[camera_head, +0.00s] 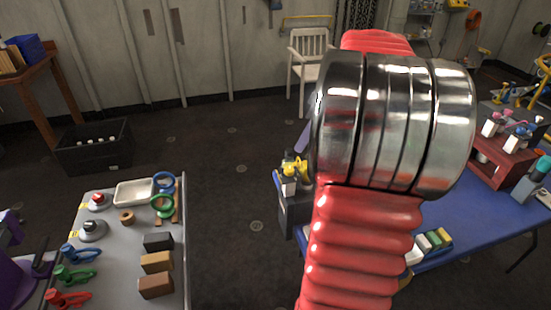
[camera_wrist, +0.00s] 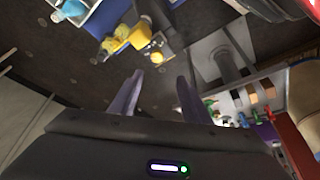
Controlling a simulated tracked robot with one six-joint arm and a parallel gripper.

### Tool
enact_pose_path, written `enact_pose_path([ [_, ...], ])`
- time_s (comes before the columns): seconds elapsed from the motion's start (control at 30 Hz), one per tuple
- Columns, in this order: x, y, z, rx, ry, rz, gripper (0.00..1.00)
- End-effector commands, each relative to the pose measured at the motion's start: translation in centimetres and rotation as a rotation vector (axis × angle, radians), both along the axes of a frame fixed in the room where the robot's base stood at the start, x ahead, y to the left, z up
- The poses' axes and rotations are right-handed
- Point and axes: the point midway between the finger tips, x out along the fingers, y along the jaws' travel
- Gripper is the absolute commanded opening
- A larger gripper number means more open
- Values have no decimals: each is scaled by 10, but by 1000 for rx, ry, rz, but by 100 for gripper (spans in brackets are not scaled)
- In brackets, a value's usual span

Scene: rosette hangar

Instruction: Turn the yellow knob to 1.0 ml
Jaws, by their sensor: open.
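A yellow piece (camera_head: 294,167), probably the part with the yellow knob, sits on a small dark stand at the left end of the blue table (camera_head: 462,222). In the wrist view the yellow piece (camera_wrist: 120,40) shows beyond my fingers, with a round yellow end (camera_wrist: 157,57). Any scale or ml mark is too small to read. My gripper (camera_wrist: 158,82) is open and empty, its two fingers apart and clear of the yellow piece. In the head view my red arm hides most of the gripper and part of the blue table.
A grey table (camera_head: 127,250) at the left holds a white tray (camera_head: 134,192), coloured clamp-like pieces and several blocks. A black crate (camera_head: 94,147) stands on the floor behind it. A white chair (camera_head: 306,62) stands at the back. Floor between the tables is clear.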

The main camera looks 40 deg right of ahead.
Motion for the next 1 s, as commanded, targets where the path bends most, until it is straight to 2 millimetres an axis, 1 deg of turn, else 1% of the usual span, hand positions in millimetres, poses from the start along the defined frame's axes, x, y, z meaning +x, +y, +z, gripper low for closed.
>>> enact_pose_path([
  [0.03,-2,-7,-2,1,-3,1,43],
  [0.1,-4,-11,-2,0,-6,7,43],
  [0.4,-3,-11,-2,0,-6,9,43],
  [0.57,-1,-10,-7,1,-6,9,43],
  [0.77,7,-7,-27,3,-4,11,43],
  [1.0,20,-3,-61,3,-4,10,43],
])
